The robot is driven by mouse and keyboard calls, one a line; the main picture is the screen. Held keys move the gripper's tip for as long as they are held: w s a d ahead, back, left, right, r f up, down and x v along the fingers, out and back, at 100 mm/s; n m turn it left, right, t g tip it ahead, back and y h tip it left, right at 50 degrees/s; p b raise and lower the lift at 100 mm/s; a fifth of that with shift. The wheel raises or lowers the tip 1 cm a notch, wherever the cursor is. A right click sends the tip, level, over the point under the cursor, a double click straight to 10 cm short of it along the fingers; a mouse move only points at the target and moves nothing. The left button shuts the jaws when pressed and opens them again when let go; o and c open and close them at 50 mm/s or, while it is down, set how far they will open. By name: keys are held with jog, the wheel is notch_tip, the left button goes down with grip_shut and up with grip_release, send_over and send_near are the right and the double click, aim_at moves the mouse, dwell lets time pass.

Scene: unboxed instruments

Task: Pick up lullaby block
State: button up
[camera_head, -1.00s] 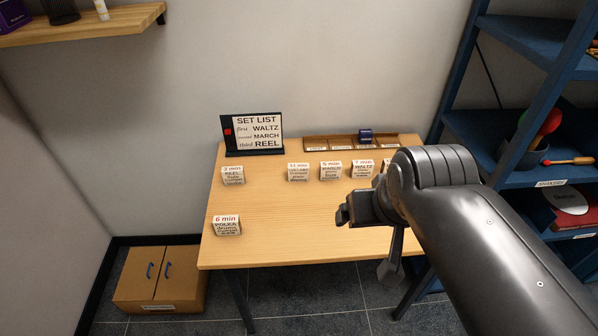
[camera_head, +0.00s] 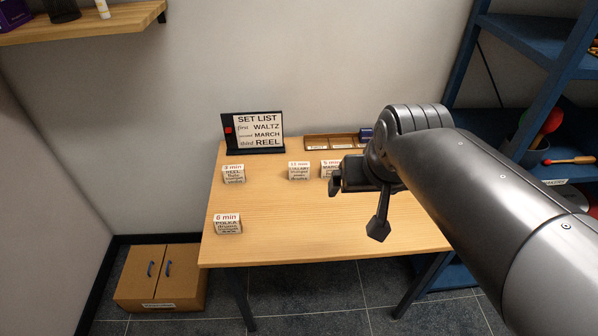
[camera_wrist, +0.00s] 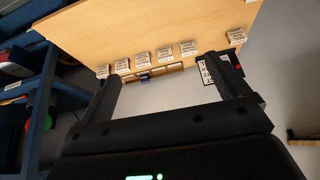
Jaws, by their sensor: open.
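The lullaby block (camera_head: 299,172) is a small white block with printed text, "11 min" on top in orange. It stands on the wooden table (camera_head: 290,235) in the back row, between the reel block (camera_head: 233,174) and the march block (camera_head: 329,169). My gripper (camera_head: 357,206) is open and empty above the table, to the right of the lullaby block and apart from it. In the wrist view the row of blocks appears beyond my open fingers (camera_wrist: 166,82); the lullaby block seems to be the one near the right finger (camera_wrist: 188,48), its text too small to read.
A polka block (camera_head: 227,224) stands at the table's front left. The set list sign (camera_head: 257,132) and a wooden slotted tray (camera_head: 318,142) stand at the back. My arm hides the right-hand blocks in the head view. The middle front of the table is clear.

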jog(key=w+a+f, duration=0.2)
jog(key=w, duration=0.9)
jog(key=g, duration=0.1)
send_near(299, 165)
jog(key=f, duration=0.2)
jog(key=shift+w+x, duration=0.2)
jog(key=shift+x, duration=2.5)
jog(key=shift+w+x, duration=0.2)
jog(key=shift+x, duration=2.55)
jog(key=shift+r, duration=0.15)
jog(key=shift+c, duration=0.4)
jog(key=c, duration=1)
jog(key=shift+r, duration=0.1)
